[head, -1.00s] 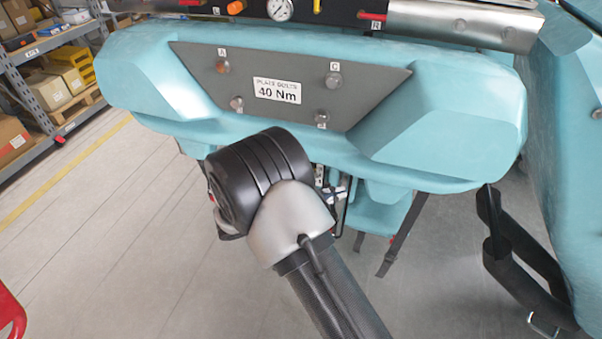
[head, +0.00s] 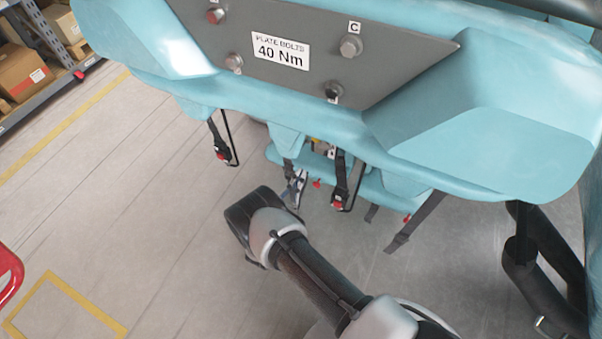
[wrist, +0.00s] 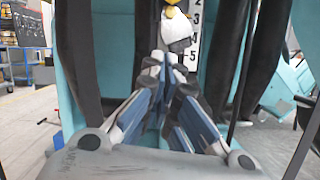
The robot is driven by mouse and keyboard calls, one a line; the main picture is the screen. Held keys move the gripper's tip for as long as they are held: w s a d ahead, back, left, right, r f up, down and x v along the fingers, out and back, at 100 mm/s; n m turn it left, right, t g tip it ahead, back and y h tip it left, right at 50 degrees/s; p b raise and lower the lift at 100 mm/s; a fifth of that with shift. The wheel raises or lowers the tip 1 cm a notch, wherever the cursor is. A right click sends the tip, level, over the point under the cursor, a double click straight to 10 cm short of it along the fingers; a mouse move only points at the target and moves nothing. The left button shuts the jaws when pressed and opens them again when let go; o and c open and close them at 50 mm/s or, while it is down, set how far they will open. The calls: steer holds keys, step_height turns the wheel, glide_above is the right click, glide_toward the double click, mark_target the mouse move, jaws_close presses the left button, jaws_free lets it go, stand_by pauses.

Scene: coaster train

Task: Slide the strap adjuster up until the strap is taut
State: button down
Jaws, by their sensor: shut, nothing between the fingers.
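My gripper (wrist: 166,82) is shut and empty in the wrist view, its fingers pointing away from the camera. In the head view its end (head: 298,188) shows small, below the teal car front. Dark straps with red-marked buckles hang under the car front: one at the left (head: 221,151), one nearer the middle (head: 340,185). I cannot tell which part is the strap adjuster. In the wrist view, a white piece with a yellow top (wrist: 177,30) stands just beyond my fingertips, beside a white scale numbered 2 to 5 (wrist: 194,35). I cannot tell whether my fingertips touch it.
The teal car front (head: 480,120) with a grey bolt plate (head: 310,50) overhangs the hanging straps. Dark padded bars (wrist: 240,70) rise right of my fingers in the wrist view. A shelf with boxes (head: 25,75) is at the left.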

steer(key=w+d+r, duration=0.3)
steer(key=w+r, duration=0.2)
steer(key=r, duration=0.1)
steer(key=shift+w, duration=0.25)
step_height(320, 180, up, 3)
steer(key=shift+r+p, duration=0.1)
steer(key=shift+p, duration=0.4)
steer(key=shift+f, duration=0.2)
